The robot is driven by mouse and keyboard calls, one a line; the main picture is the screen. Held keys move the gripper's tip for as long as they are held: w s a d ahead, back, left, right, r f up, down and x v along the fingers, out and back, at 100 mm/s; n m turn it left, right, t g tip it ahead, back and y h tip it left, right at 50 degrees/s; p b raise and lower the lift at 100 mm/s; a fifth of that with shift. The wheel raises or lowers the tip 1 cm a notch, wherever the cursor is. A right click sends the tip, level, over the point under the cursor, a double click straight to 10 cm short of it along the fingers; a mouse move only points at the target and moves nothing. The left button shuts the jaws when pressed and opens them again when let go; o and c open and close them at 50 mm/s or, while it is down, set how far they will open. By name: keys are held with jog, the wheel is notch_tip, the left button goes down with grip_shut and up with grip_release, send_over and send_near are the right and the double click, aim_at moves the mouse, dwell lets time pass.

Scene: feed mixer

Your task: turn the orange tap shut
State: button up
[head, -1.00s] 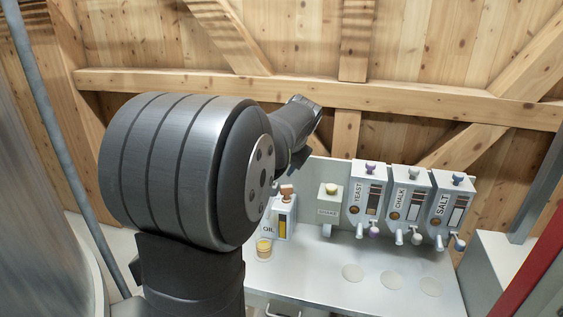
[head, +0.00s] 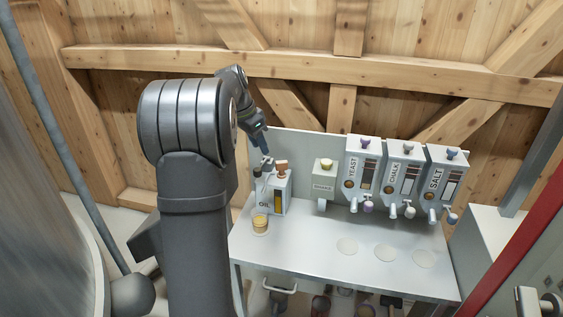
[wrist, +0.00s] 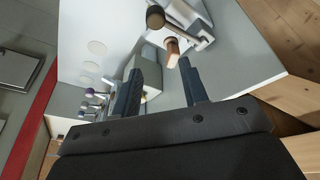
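The orange tap (head: 281,167) is a small orange-brown handle on top of the white OIL dispenser (head: 267,196) at the left end of the bench. In the wrist view the orange tap (wrist: 172,52) lies just beyond my fingertips, roughly in line with the gap between them. My gripper (head: 262,166) is just left of the tap in the head view, pointing down. In the wrist view my gripper (wrist: 168,58) is open, its two dark fingers apart with nothing between them. A small cup (head: 260,224) with amber content stands in front of the dispenser.
A grey box with a pale yellow knob (head: 326,163) stands right of the oil. The YEAST (head: 362,165), CHALK (head: 403,168) and SALT (head: 441,175) dispensers follow to the right. The bench (head: 310,250) is mostly clear in front. A wall panel stands behind.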

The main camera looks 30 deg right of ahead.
aim_at(281, 161)
jog(key=w+a+r+m+g+h, duration=0.1)
jog(key=w+a+m+g+h, duration=0.15)
jog(key=w+m+h, duration=0.3)
jog(key=shift+g+y, duration=0.25)
jog(key=shift+y, duration=0.1)
jog(key=x, duration=1.7)
jog(key=shift+w+d, duration=0.15)
jog(key=shift+w, duration=0.05)
jog(key=shift+r, duration=0.1)
grip_shut()
